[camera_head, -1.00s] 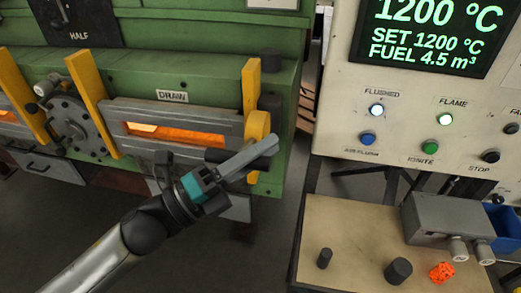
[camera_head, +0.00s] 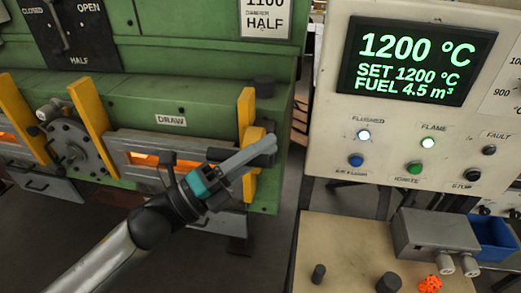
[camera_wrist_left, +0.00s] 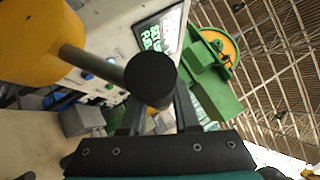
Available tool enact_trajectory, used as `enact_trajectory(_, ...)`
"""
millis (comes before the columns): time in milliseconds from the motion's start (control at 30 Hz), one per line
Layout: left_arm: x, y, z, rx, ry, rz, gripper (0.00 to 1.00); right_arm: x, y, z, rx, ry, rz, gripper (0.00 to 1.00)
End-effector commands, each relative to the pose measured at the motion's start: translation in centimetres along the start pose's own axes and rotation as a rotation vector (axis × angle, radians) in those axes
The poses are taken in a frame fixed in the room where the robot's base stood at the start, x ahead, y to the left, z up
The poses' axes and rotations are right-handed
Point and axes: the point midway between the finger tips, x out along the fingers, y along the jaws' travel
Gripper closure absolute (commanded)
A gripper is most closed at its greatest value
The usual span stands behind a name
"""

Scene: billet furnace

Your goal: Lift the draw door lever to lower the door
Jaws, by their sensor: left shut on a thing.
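The draw door (camera_head: 120,143) is a grey slab under the DRAW label, with an orange glow in its slot. At its right, a yellow hub (camera_head: 257,135) carries the lever, whose dark cylindrical handle (camera_head: 268,160) points out beside the yellow post. My left gripper (camera_head: 262,149) is shut on this handle and partly hides it. In the left wrist view the round dark handle end (camera_wrist_left: 150,75) sits at the fingers, and a grey rod joins it to the yellow hub (camera_wrist_left: 38,40). My left arm covers part of the door's right side. My right gripper is out of view.
A control panel (camera_head: 335,110) reading 1200 °C stands to the right. Below it, a side table (camera_head: 340,240) holds a grey box (camera_head: 435,233), dark cylinders and an orange piece (camera_head: 430,284). A gap of floor lies between furnace and table.

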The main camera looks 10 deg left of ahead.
Motion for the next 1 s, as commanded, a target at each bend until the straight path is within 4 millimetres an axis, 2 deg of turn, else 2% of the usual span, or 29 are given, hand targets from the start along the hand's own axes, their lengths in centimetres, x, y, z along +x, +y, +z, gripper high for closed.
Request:
enact_trajectory(33, 0.03, 0.08, 0.81, 0.010, -0.018, 0.007, 1.00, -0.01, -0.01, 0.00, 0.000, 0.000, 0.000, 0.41)
enact_trajectory(167, 0.05, 0.04, 0.83, 0.010, -0.018, 0.006, 1.00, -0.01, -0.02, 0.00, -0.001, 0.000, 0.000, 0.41)
enact_trajectory(200, 0.06, 0.03, 0.84, 0.010, -0.018, 0.005, 0.68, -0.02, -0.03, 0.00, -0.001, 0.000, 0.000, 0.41)
enact_trajectory(433, 0.07, -0.03, 0.82, 0.010, -0.018, 0.004, 0.42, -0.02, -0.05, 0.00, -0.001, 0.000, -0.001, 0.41)
enact_trajectory(867, -0.03, -0.03, 0.72, 0.010, -0.016, 0.004, 0.41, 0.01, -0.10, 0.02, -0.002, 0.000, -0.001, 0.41)
enact_trajectory(1000, -0.80, 0.12, 0.64, 0.008, -0.017, 0.005, 0.41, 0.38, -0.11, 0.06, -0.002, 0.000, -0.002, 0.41)
